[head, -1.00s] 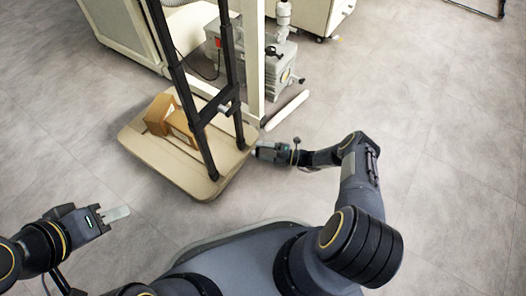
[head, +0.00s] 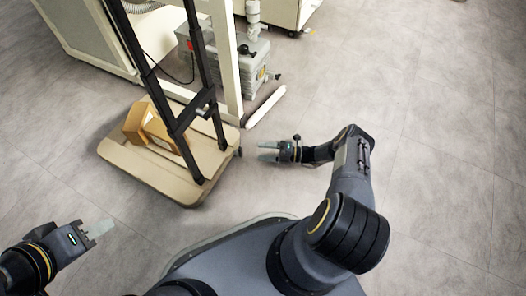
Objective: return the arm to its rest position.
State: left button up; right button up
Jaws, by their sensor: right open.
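My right gripper (head: 268,151) is open and empty, held over bare floor just right of the cart. A gap shows between its fingertips and the cart's edge. My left gripper (head: 103,229) is at the lower left, with its light fingers pointing right. I see nothing in it, but how far its fingers are apart is not clear. The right arm is bent at the elbow and reaches out ahead of my body.
A flat cart (head: 215,165) with a tall black handle (head: 161,92) stands ahead, bearing brown boxes (head: 151,129). Behind it are a white frame (head: 226,65), a grey pump (head: 251,72) and a white bar (head: 265,107) on the floor. The floor to the right is clear.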

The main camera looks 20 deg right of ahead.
jog(key=w+d+r+n+g+h+p, duration=0.1)
jog(key=w+r+n+g, duration=0.15)
jog(key=r+n, duration=0.5)
jog(key=w+d+r+n+g, duration=0.1)
jog(key=r+n+g, duration=0.25)
jog(key=r, duration=0.75)
jog(key=s+a+r+n+g+h+p, duration=0.1)
jog(key=s+r+n+h, duration=0.1)
jog(key=r+n, duration=0.5)
jog(key=s+a+r+n+g+h, duration=0.1)
jog(key=s+r+n+h, duration=0.15)
jog(key=r, duration=0.85)
jog(key=s+a+r+n+t+h, duration=0.1)
jog(key=s+a+r+n+h, duration=0.2)
jog(key=s+r+n, duration=0.75)
jog(key=s+a+r+n+t+h+p, duration=0.1)
jog(key=s+n+t+h, duration=0.1)
jog(key=s+n, duration=0.35)
jog(key=s+a+r+n+t+h+p, duration=0.1)
jog(key=s+r+n+t, duration=0.15)
jog(key=s, duration=0.65)
notch_tip(320, 180, up, 37)
jog(key=n+p, duration=0.1)
jog(key=p, duration=3.7)
jog(key=shift+g, duration=0.45)
jog(key=shift+d, duration=0.1)
